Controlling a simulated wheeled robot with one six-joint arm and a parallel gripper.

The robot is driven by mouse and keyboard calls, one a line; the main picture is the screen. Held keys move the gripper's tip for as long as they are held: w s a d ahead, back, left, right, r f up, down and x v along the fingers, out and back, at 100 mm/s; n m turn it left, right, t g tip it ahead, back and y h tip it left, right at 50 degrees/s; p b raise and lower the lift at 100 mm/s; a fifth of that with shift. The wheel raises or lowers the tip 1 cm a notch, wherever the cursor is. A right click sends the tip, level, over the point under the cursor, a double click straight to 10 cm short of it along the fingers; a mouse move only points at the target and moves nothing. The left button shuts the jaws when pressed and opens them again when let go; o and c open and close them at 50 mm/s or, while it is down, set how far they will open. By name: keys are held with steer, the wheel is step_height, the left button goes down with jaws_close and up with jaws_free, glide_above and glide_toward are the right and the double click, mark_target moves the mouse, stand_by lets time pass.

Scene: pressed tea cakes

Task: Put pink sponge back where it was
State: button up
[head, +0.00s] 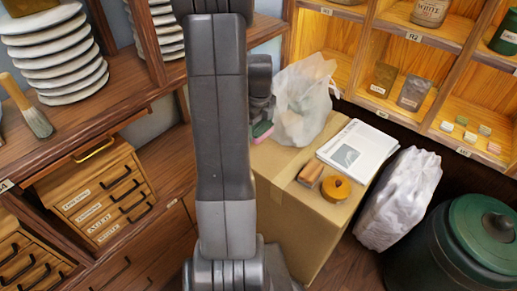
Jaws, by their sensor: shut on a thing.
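My gripper (262,112) is just right of my upright arm, which hides part of it. The sponge is beside the translucent plastic bag (304,100), over the near left part of the cardboard box (290,165). I cannot tell whether the sponge touches the box. My arm hides what lies to its left.
On the box are a white booklet (357,155), a yellow round tin (335,188) and a brown block (311,175). A lit shelf (405,115) with small blocks (472,137) stands right. A white bag (398,200) and green bin (485,235) stand on the floor.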

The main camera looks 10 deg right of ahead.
mark_target(259, 126)
step_height(259, 126, down, 8)
steer(key=shift+f+b, duration=0.15)
steer(key=shift+b, duration=0.25)
steer(key=shift+f, duration=0.1)
steer(key=o, duration=1)
steer(key=shift+c, duration=0.2)
step_height(259, 126, up, 12)
steer(key=shift+r+p, duration=0.1)
steer(key=shift+p, duration=0.65)
